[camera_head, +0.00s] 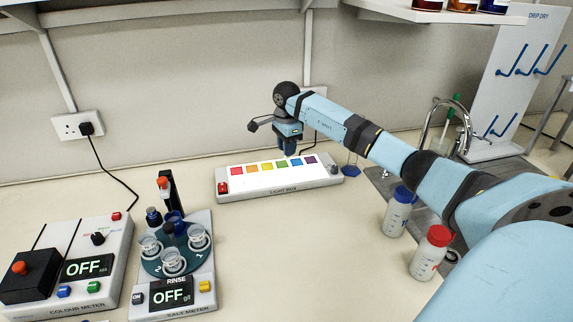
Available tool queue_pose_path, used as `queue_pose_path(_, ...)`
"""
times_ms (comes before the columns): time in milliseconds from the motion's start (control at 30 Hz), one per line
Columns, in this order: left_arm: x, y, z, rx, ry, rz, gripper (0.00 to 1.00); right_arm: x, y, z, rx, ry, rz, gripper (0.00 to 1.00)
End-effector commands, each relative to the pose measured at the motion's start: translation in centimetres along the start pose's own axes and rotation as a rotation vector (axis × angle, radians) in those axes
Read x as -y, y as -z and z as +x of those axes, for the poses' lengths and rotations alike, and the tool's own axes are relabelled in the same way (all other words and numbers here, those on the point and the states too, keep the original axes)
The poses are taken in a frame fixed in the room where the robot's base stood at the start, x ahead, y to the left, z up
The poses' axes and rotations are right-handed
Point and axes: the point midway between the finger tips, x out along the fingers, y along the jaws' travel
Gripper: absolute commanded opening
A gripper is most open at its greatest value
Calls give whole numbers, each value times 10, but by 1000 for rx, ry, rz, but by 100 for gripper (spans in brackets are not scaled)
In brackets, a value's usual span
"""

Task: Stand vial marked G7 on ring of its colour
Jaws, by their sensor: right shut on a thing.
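My right gripper (289,149) is above the back edge of the light box, pointing down. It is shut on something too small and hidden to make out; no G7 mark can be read. The light box (278,190) is a white panel with a row of coloured patches from red through orange, yellow, green and blue to purple. At this size I cannot tell whether the patches are rings. My left gripper is not in view.
The salt meter (172,295) with several cups on a round carrier and the colour meter (82,268) stand at left, both reading OFF. A blue-capped bottle (397,216) and a red-capped bottle (428,259) stand beside my right arm. The front middle bench is clear.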

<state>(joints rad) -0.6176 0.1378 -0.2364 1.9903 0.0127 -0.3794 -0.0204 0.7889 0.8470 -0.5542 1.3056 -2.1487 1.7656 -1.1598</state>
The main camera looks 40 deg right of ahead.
Motion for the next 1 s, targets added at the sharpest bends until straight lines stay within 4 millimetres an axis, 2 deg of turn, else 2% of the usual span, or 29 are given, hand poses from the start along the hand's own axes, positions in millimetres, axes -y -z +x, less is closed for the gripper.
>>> queue_pose_path(100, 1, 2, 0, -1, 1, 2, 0, 0, 0, 18, 1, -1, 0, 3)
queue_pose_path(333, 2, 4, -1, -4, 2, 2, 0, 0, 0, 35, 0, 0, 0, 3)
queue_pose_path(567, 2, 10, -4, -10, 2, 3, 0, 0, 0, 67, 1, -1, 0, 3)
queue_pose_path(967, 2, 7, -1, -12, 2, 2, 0, 0, 0, 74, 0, 2, -1, 3)
queue_pose_path(1000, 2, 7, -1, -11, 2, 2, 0, 1, 0, 74, 0, 3, -1, 28)
